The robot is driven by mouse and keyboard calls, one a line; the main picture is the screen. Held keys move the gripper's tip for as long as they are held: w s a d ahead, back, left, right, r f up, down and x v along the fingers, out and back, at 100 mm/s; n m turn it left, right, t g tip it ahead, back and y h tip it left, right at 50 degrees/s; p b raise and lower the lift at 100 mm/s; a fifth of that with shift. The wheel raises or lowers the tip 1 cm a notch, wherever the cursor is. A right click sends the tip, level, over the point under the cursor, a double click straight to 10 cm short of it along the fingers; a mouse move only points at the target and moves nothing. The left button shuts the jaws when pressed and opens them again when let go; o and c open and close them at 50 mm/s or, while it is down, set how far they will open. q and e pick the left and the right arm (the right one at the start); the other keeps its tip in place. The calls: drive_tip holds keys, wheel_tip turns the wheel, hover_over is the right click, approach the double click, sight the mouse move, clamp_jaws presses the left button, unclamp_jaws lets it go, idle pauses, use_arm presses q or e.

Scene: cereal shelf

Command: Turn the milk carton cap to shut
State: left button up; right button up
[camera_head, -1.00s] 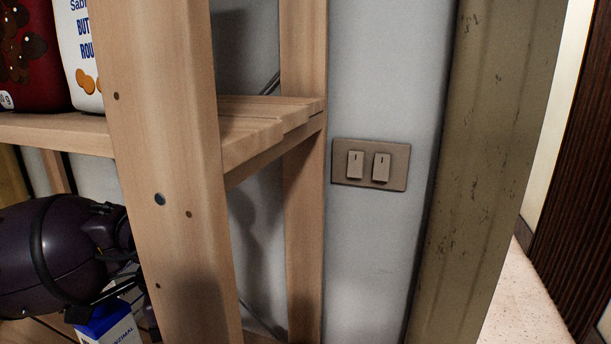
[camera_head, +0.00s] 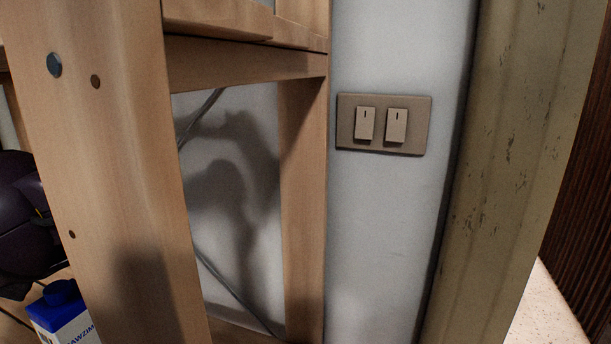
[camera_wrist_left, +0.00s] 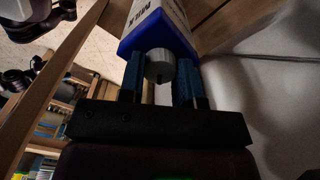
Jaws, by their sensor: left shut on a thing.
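In the left wrist view, a milk carton (camera_wrist_left: 182,22) with a blue end and white sides shows at the top. A round grey cap (camera_wrist_left: 160,66) stands out from its blue end. My left gripper (camera_wrist_left: 160,76) has its blue-padded fingers on both sides of this cap and is shut on it. In the head view, a white carton (camera_head: 72,333) with a blue top and blue cap (camera_head: 62,292) stands at the lower left, partly cut off. I cannot tell if it is the same carton. My right gripper is not in view.
A wooden shelf post (camera_head: 105,150) stands beside the carton in the head view. Wooden shelf slats, a wall with a switch plate (camera_head: 382,145) and a greenish door frame (camera_head: 510,140) are to the right. Thin cables hang behind the shelf.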

use_arm(q)
drive_tip(key=o, duration=0.7)
drive_tip(key=shift+c, duration=0.2)
drive_tip(key=shift+r, duration=0.1)
drive_tip(key=shift+r+p, duration=0.8)
drive_tip(key=shift+r, duration=2.15)
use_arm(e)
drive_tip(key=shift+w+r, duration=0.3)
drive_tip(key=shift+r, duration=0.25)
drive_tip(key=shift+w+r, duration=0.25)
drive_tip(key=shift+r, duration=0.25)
use_arm(q)
drive_tip(key=shift+f, duration=0.1)
